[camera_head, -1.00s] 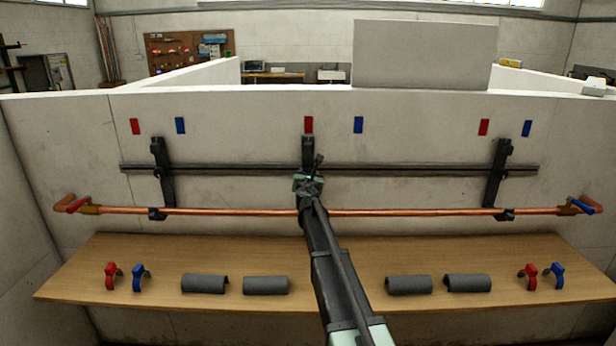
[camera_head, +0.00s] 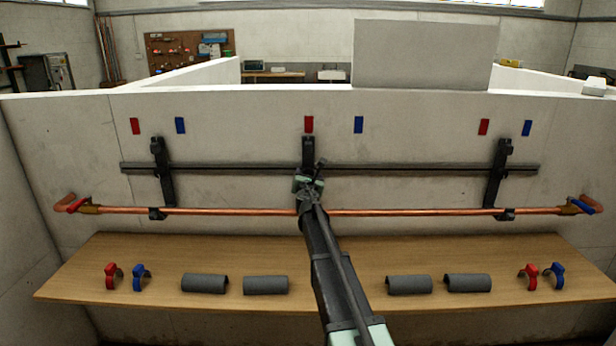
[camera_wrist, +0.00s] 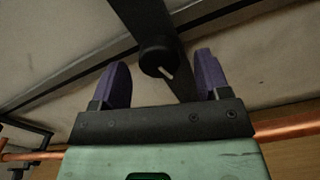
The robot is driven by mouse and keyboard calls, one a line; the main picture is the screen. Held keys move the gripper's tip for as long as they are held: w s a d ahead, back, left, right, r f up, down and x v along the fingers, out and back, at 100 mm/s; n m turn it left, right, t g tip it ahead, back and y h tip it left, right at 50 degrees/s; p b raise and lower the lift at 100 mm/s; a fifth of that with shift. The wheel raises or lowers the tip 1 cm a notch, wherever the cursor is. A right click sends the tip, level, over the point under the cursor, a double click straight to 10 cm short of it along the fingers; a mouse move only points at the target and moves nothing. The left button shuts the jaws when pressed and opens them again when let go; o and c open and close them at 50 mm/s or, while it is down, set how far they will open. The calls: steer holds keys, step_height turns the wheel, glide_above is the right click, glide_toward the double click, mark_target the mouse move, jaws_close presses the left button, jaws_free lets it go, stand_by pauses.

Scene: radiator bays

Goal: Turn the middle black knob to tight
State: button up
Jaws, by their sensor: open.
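The middle black knob (camera_wrist: 158,58) is round with a pale line pointing down and right in the wrist view. It sits on the middle black bracket (camera_head: 308,149), which crosses the dark rail; in the head view my gripper hides the knob. My gripper (camera_wrist: 160,78) is open, with one purple finger on each side of the knob. Gaps show between the knob and both fingers. The gripper also shows in front of the middle bracket in the head view (camera_head: 312,175).
A copper pipe (camera_head: 420,212) runs below the dark rail (camera_head: 400,168). Similar brackets stand left (camera_head: 161,165) and right (camera_head: 497,170). The wooden shelf (camera_head: 335,260) below holds red and blue clips and several grey half-shells.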

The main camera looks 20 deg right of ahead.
steer(key=v, duration=0.9)
